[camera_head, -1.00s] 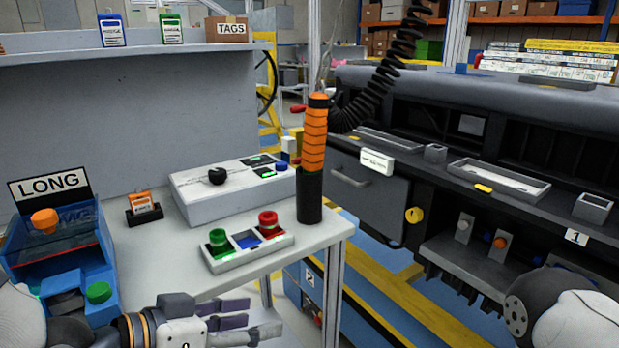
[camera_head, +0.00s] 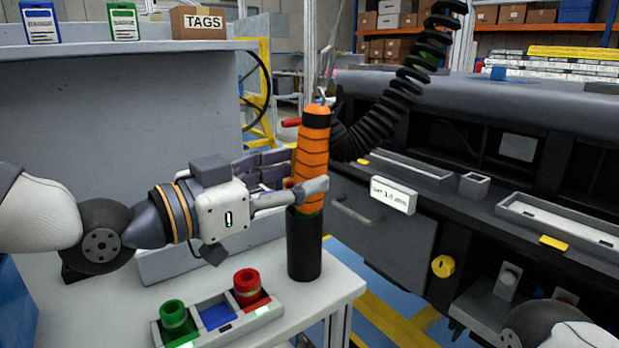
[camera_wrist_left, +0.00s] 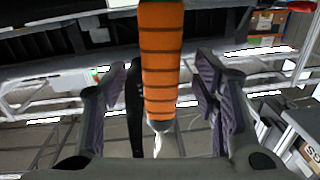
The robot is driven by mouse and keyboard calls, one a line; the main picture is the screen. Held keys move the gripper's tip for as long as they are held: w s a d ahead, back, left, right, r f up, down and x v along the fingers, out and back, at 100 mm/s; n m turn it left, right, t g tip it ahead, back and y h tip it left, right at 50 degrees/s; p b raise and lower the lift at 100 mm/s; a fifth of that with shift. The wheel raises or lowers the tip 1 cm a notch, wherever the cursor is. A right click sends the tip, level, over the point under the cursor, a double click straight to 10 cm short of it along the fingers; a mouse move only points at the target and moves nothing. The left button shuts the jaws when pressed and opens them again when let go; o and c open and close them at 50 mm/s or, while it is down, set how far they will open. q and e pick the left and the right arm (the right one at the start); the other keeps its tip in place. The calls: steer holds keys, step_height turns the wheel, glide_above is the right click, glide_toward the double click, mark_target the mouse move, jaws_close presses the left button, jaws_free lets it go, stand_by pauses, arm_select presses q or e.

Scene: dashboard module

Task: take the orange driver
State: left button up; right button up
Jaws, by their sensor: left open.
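The orange driver (camera_head: 312,150) stands upright at the table's right corner, its lower end in a black cylindrical holder (camera_head: 304,245). It has dark bands and a black cap, with a cable at its top. My left gripper (camera_head: 300,175) is open at the driver's handle, one finger in front of it and the other behind it to the left. In the left wrist view the driver (camera_wrist_left: 161,60) passes between the two spread fingers (camera_wrist_left: 160,95), with a visible gap on each side.
A tray (camera_head: 218,322) with a green and a red piece lies on the table in front of the holder. A black coiled cable (camera_head: 400,85) hangs behind the driver. The dark dashboard module (camera_head: 480,190) stands to the right, with a gap before it.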

mark_target(300, 170)
arm_select(q)
steer(key=x, duration=0.3)
steer(key=shift+w+d, duration=0.15)
steer(key=shift+c, duration=0.4)
jaws_close()
steer(key=shift+r, duration=0.1)
steer(key=shift+r, duration=0.1)
